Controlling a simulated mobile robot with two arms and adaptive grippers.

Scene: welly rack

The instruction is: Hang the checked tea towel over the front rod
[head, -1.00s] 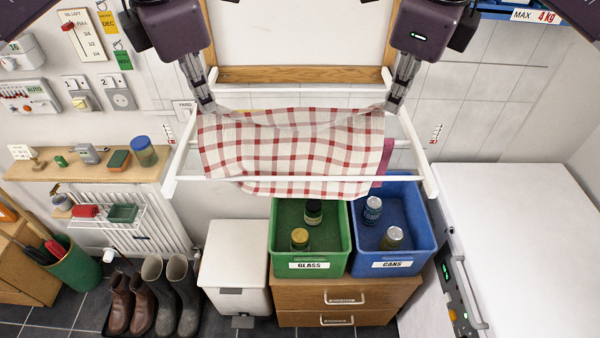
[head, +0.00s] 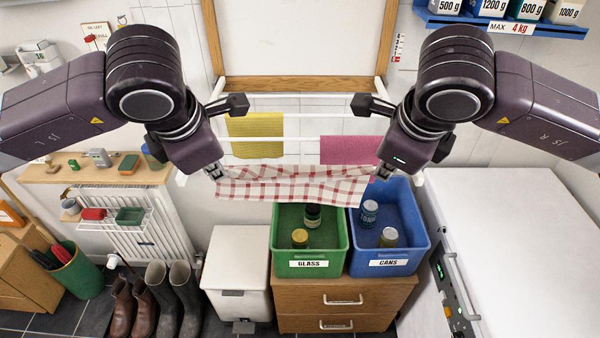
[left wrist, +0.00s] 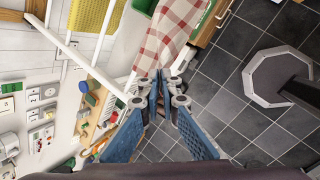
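The red-and-white checked tea towel (head: 292,188) is stretched level between my two grippers, at the front of the white drying rack. It also shows in the left wrist view (left wrist: 168,38), running up from the fingertips. My left gripper (head: 215,172) is shut on its left end; the fingers in the left wrist view (left wrist: 160,84) are together at the cloth. My right gripper (head: 372,172) appears shut on its right end. The front rod is hidden behind or under the towel and grippers, so I cannot tell whether the cloth lies over it.
A yellow cloth (head: 255,126) and a pink cloth (head: 350,150) hang on the rods behind. Below stand a green glass crate (head: 310,253) and a blue cans crate (head: 388,255) on a wooden drawer unit (head: 340,300). A white-topped appliance (head: 510,230) is at right.

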